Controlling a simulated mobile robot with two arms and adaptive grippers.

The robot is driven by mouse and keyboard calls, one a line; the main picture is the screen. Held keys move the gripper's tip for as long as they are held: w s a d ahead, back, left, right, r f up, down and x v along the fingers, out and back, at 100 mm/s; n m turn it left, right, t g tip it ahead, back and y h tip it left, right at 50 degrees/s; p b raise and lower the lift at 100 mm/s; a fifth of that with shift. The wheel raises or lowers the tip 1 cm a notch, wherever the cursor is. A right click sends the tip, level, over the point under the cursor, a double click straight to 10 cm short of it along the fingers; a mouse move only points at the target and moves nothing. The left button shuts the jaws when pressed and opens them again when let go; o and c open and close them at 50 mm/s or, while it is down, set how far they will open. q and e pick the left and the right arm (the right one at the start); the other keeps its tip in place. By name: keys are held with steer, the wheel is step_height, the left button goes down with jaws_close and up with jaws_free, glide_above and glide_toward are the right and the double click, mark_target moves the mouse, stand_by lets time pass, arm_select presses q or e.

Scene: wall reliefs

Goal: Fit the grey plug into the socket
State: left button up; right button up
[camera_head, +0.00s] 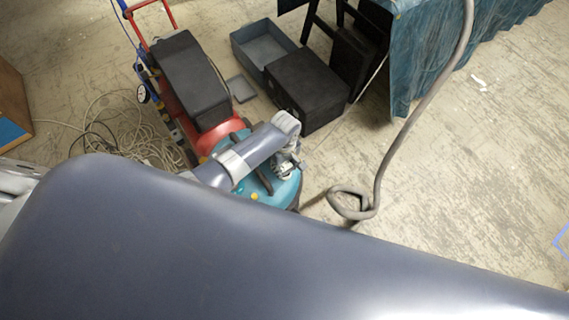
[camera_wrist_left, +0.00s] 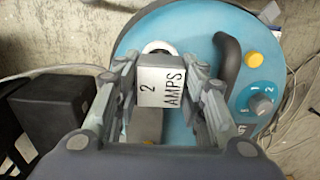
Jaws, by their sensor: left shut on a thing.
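The grey plug (camera_wrist_left: 163,84), with a white label reading "2 AMPS", is between the fingers of my left gripper (camera_wrist_left: 162,76) in the left wrist view. That gripper is shut on it. Behind the plug is a teal round machine (camera_wrist_left: 215,32). A white round fitting (camera_wrist_left: 157,46) on its top shows just past the plug's far edge; I cannot tell whether it is the socket. In the head view my left gripper (camera_head: 287,168) is over the teal machine (camera_head: 285,190), and the plug is too small to make out. My right gripper is not in view.
Nearby are a red-framed cart (camera_head: 205,132), a black case (camera_head: 305,90), a blue-grey bin (camera_head: 242,45), tangled cables (camera_head: 115,125) and a grey hose (camera_head: 385,150). The right floor is mostly clear.

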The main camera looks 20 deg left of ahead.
mark_target(285, 165)
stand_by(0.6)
arm_select(q)
steer(key=shift+p, duration=0.3)
steer(key=shift+f+b, duration=1.15)
steer(key=shift+f, duration=0.3)
steer(key=o, duration=1.1)
steer(key=shift+r, duration=0.1)
steer(key=shift+r, duration=0.1)
step_height(285, 165, up, 12)
steer(key=shift+f, duration=0.1)
